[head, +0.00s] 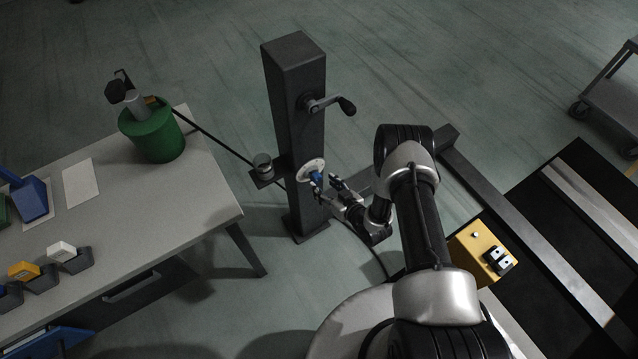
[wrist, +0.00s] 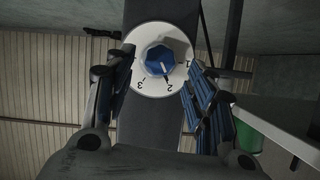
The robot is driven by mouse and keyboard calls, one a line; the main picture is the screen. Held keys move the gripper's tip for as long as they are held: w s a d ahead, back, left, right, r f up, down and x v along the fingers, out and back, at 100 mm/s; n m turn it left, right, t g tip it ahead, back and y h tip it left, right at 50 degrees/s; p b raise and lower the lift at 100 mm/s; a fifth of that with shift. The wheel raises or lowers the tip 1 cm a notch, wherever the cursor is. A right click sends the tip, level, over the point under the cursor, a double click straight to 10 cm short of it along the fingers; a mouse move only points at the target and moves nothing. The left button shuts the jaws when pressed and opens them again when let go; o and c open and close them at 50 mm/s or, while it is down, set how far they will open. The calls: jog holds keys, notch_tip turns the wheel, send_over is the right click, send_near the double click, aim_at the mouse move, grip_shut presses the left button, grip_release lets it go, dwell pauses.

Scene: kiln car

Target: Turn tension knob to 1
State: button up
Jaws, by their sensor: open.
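The blue tension knob (wrist: 158,60) sits at the centre of a round white dial (wrist: 145,32) on the dark post. In the wrist view the numbers 1, 2 and 3 run along the dial's right and lower edge. A pale mark on the knob appears to point toward 2. In the head view the knob (head: 316,176) and dial (head: 311,166) face my gripper (head: 326,184). My gripper (wrist: 160,78) is open, with one finger on each side of the dial in the wrist view. I cannot tell whether either finger touches the knob.
The dark post (head: 295,95) carries a crank handle (head: 330,103) above the dial. A grey workbench (head: 195,200) with a green drum (head: 152,137) stands left. A yellow control box (head: 475,250) is at the right, beside rails. A thin rod runs from the drum to the post.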

aim_at(317, 181)
jog(key=shift+b+x, duration=0.6)
jog(key=shift+x, duration=1.55)
jog(key=c, duration=1.1)
jog(key=shift+o, duration=0.2)
jog(key=n+t+h, duration=0.1)
jog(key=n, duration=0.1)
jog(key=n+t+h, duration=0.1)
jog(key=n, duration=0.1)
jog(key=shift+s+a+f+h, duration=0.1)
jog(key=shift+s+a+h, duration=0.1)
jog(key=shift+h, duration=0.1)
jog(key=n+t+h, duration=0.1)
jog(key=n+t, duration=0.1)
jog(key=n, duration=0.2)
jog(key=shift+h, duration=0.3)
